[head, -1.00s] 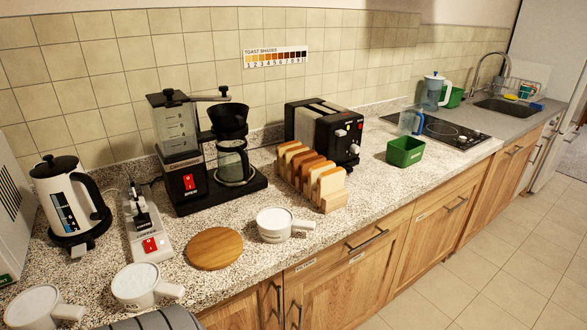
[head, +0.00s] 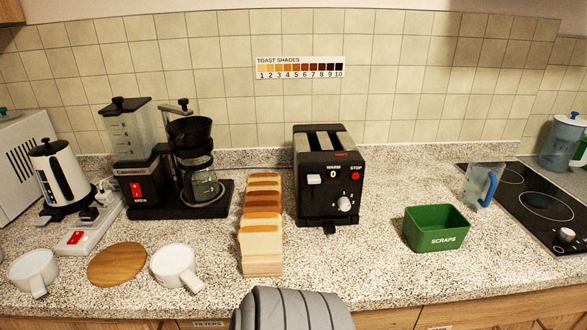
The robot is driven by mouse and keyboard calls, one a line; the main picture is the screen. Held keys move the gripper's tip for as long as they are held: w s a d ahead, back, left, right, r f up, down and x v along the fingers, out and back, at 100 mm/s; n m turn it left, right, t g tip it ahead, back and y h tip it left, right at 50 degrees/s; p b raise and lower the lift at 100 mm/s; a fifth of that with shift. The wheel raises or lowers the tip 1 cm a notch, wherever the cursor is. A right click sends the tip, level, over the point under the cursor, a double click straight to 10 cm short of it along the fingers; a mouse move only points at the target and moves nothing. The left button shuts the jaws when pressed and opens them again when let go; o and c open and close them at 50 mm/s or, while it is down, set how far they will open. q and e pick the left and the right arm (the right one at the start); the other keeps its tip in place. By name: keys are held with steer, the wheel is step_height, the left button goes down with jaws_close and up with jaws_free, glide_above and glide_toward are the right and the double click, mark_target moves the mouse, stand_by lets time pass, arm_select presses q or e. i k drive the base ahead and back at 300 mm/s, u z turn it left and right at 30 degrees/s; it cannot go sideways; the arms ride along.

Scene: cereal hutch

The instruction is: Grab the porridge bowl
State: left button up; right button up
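No vessel in the head view is clearly marked as a porridge bowl. Two white round vessels with single handles stand on the counter at the left: one white handled vessel (head: 33,268) at the far left edge, and another white handled vessel (head: 175,264) right of a round wooden board (head: 117,264). Their handles point toward the front. I cannot tell whether either is the porridge bowl, or what they hold. Neither of my grippers shows; only a grey ribbed part of mine is at the bottom centre, in front of the counter edge.
A kettle (head: 60,177), coffee machine (head: 132,160), toast rack with bread (head: 262,265) and black toaster (head: 326,176) line the counter (head: 345,265). Right are a green scraps bin (head: 437,229), a clear jug (head: 478,185) and a hob (head: 545,205). Counter around the bin is mostly free.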

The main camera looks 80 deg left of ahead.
mark_target(174, 265)
steer(key=i, duration=1.1)
steer(key=u, duration=3.4)
steer(key=i, duration=0.5)
steer(key=u, duration=0.05)
